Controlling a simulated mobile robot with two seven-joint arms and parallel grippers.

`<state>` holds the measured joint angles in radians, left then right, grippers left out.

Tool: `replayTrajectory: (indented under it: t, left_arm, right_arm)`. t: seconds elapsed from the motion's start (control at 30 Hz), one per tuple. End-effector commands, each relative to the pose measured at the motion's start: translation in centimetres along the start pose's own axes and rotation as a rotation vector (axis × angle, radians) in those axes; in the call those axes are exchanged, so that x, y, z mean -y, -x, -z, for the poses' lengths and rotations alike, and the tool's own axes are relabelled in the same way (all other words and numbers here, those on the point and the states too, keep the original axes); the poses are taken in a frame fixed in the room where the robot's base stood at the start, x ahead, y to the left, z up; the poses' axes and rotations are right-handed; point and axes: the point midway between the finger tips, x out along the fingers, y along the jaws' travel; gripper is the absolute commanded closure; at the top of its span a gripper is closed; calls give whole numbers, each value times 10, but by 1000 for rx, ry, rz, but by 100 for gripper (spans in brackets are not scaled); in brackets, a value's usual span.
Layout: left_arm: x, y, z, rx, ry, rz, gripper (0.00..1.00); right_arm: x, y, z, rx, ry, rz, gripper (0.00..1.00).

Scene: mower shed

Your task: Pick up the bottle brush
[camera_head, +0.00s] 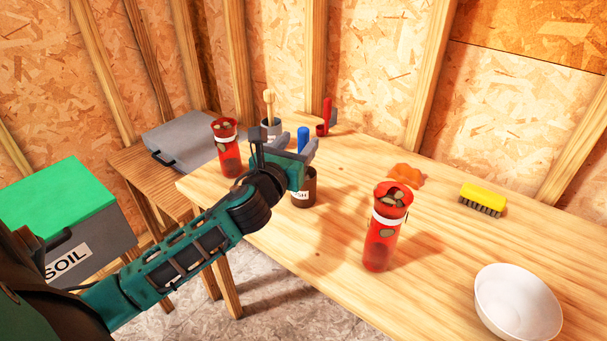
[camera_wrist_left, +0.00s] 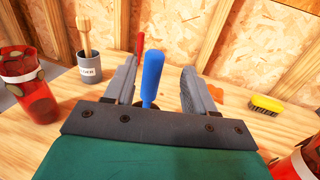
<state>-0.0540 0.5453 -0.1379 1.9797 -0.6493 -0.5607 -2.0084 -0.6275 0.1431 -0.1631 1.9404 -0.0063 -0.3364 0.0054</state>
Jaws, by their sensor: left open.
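The bottle brush shows as a blue handle (camera_head: 303,136) standing up from a dark jar (camera_head: 304,194) with a partly hidden white label ending in "SH". Its brush end is out of sight. My left gripper (camera_head: 297,147) is open at the handle, above the jar. In the left wrist view the blue handle (camera_wrist_left: 152,76) stands upright between the two spread fingers of the left gripper (camera_wrist_left: 159,68), apart from both. My right gripper is not in view.
Red patterned tumblers stand left (camera_head: 227,147) and right (camera_head: 384,229) of the jar. Behind are a grey can (camera_head: 271,131) with a wooden-handled tool and a red-handled item (camera_head: 326,113). A yellow brush (camera_head: 484,196) and white bowl (camera_head: 518,303) lie right.

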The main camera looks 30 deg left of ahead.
Motion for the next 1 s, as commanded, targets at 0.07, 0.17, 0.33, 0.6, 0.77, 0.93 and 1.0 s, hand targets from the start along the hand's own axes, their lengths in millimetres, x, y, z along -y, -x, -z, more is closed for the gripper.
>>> replayTrajectory:
  t: [0.07, 0.17, 0.33, 0.6, 0.77, 0.93, 1.0]
  left_arm:
    - [-1, -5, 0, 0, 1, 0, 45]
    - [-4, -17, 1, 1, 2, -2, 45]
    - [-8, -41, 3, 1, 3, -1, 45]
    - [-7, -53, 4, -1, 1, 1, 45]
    - [-7, -53, 4, -1, 1, 1, 48]
    - [-7, -52, 4, -1, 1, 1, 64]
    - [-7, -52, 4, -1, 1, 1, 71]
  right_arm:
    - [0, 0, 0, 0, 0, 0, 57]
    - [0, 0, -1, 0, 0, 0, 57]
    - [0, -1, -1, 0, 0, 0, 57]
    - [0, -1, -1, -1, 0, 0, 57]
    - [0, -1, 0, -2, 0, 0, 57]
    - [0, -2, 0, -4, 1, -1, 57]
    - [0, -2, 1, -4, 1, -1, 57]
